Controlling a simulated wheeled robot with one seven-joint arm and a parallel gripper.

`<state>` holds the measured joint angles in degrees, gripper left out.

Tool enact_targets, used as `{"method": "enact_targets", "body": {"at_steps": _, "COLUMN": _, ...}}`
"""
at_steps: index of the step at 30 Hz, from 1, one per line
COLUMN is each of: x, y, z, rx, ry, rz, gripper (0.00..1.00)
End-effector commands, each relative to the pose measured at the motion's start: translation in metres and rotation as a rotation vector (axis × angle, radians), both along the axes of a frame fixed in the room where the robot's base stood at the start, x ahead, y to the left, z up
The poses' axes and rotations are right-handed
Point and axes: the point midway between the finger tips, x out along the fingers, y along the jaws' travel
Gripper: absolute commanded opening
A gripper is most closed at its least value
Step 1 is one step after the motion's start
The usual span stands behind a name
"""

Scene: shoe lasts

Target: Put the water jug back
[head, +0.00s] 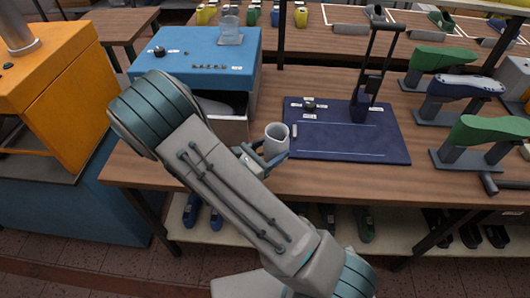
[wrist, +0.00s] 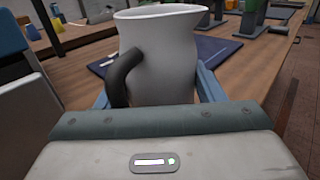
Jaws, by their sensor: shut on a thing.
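The water jug is a pale white-grey jug (head: 277,137) with a dark curved handle. In the wrist view the jug (wrist: 165,55) stands upright between the blue fingers of my gripper (wrist: 155,88), with its handle towards the camera. In the head view my gripper (head: 263,160) is shut on the jug at the front of the wooden bench (head: 340,185), just left of the navy mat (head: 345,140). My arm hides part of the jug's surroundings, and I cannot tell whether its base touches the bench.
A black upright tool (head: 365,95) stands on the mat. An orange cabinet (head: 55,90) stands left.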

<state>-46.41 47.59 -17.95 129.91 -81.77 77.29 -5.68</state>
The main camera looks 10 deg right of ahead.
Motion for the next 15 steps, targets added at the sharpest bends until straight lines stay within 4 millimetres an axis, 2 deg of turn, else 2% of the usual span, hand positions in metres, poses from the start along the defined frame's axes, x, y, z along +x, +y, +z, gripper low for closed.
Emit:
{"method": "enact_targets", "body": {"at_steps": 3, "x": 0.02, "y": 0.005, "z": -0.011, "rx": -0.001, "ry": 0.0, "rz": 0.0, "gripper": 0.32}}
{"method": "enact_targets", "body": {"at_steps": 6, "x": 0.031, "y": 0.007, "z": -0.018, "rx": -0.002, "ry": -0.001, "rz": -0.001, "gripper": 0.32}}
{"method": "enact_targets", "body": {"at_steps": 15, "x": 0.038, "y": 0.009, "z": -0.036, "rx": -0.003, "ry": 0.002, "rz": 0.001, "gripper": 0.32}}
